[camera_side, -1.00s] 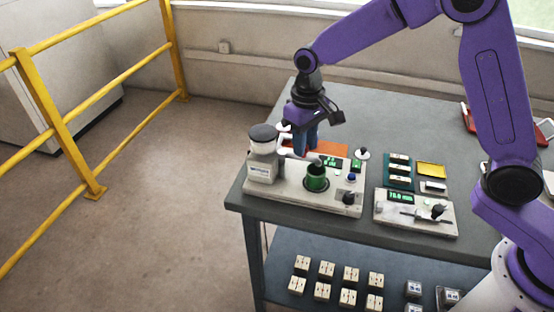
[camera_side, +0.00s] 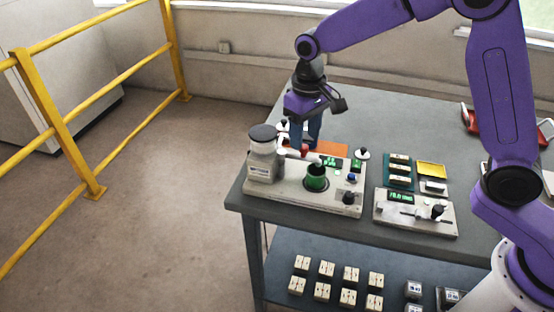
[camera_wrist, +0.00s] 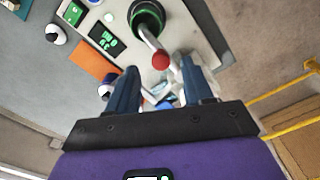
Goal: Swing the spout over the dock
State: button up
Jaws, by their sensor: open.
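The white spout (camera_side: 298,154) reaches out from the grey-white hopper unit (camera_side: 262,165) on the tester base. Its tip appears over the green cup (camera_side: 316,178), which sits in a dark round seat, apparently the dock. The spout carries a red knob (camera_side: 304,149). In the wrist view the spout (camera_wrist: 147,38) ends over the rim of the green cup (camera_wrist: 148,14), with the red knob (camera_wrist: 160,60) nearest me. My gripper (camera_side: 306,146) is just behind and above the spout. In the wrist view my gripper (camera_wrist: 160,72) is open, its blue fingers apart on either side of the knob, not closed on it.
A second instrument (camera_side: 414,213), a teal tray (camera_side: 399,172) and a yellow tray (camera_side: 431,170) stand to the right. The table behind is mostly clear. A yellow railing (camera_side: 60,125) stands left.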

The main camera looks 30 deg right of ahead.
aim_at(307, 148)
jog(key=shift+r, duration=1.7)
jog(key=shift+s, duration=0.1)
jog(key=shift+s+r, duration=0.15)
jog(key=shift+s, duration=0.2)
jog(key=s+d+n, duration=0.3)
jog(key=s+d, duration=0.1)
jog(key=s, duration=0.6)
jog(key=s+d+n, duration=0.3)
jog(key=s+d, duration=0.2)
jog(key=s, duration=0.5)
jog(key=s+d+n, duration=0.3)
jog(key=s+d, duration=0.2)
jog(key=s, duration=0.5)
jog(key=shift+s+f+n, duration=0.25)
jog(key=shift+n, duration=0.05)
